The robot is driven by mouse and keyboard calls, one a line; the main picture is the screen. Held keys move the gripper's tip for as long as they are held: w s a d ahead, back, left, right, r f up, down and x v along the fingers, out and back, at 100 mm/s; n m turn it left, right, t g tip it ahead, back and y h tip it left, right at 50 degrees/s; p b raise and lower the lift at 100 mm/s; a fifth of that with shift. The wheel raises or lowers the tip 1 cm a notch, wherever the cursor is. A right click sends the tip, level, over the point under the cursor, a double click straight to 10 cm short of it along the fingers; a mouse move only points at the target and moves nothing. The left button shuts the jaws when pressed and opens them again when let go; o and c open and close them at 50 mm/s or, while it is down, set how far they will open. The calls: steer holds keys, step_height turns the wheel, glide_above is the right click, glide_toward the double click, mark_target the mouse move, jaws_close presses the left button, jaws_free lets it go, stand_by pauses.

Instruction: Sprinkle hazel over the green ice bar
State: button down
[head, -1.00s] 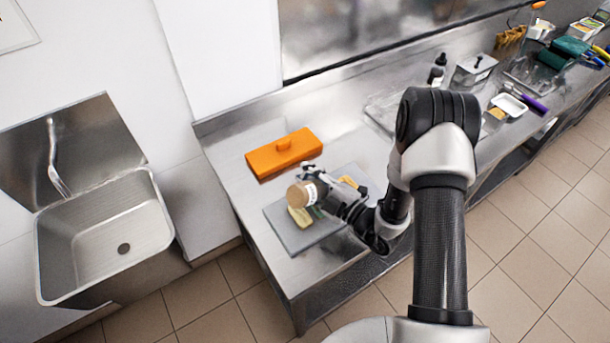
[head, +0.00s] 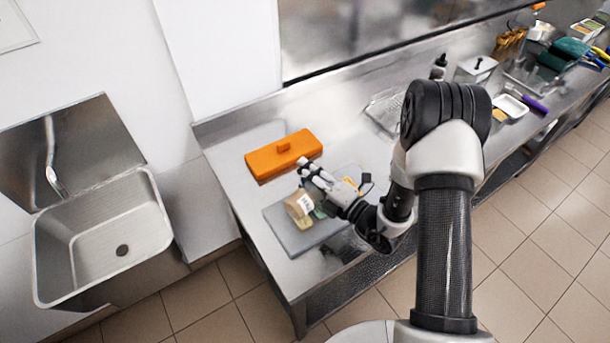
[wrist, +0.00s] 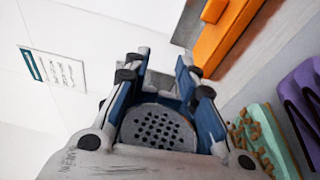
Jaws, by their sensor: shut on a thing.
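My gripper (head: 309,176) is shut on the hazel shaker (head: 298,205), a tan container with a white label, held tilted over the grey board (head: 283,231). Its perforated lid (wrist: 157,128) shows between the blue-lined fingers in the wrist view. The green ice bar (wrist: 283,146) is at lower right in the wrist view, with several brown bits on its top. In the head view the bar (head: 319,213) is mostly hidden by the shaker and gripper.
A purple bar with dark lines (wrist: 301,98) lies beside the green one. An orange box (head: 283,153) stands behind the board. A sink (head: 105,240) is at left. Several containers and tools stand along the counter at right.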

steer(key=shift+r+n, duration=0.5)
steer(key=shift+n, duration=0.4)
steer(key=shift+r+n, duration=0.75)
steer(key=shift+n, duration=0.4)
steer(key=shift+r+n, duration=0.75)
steer(key=shift+n, duration=0.4)
steer(key=shift+r+n+b, duration=0.15)
steer(key=shift+r+n, duration=0.5)
steer(key=shift+n, duration=0.5)
steer(key=shift+r+n+b, duration=0.15)
steer(key=shift+r+n, duration=0.45)
steer(key=shift+n, duration=0.55)
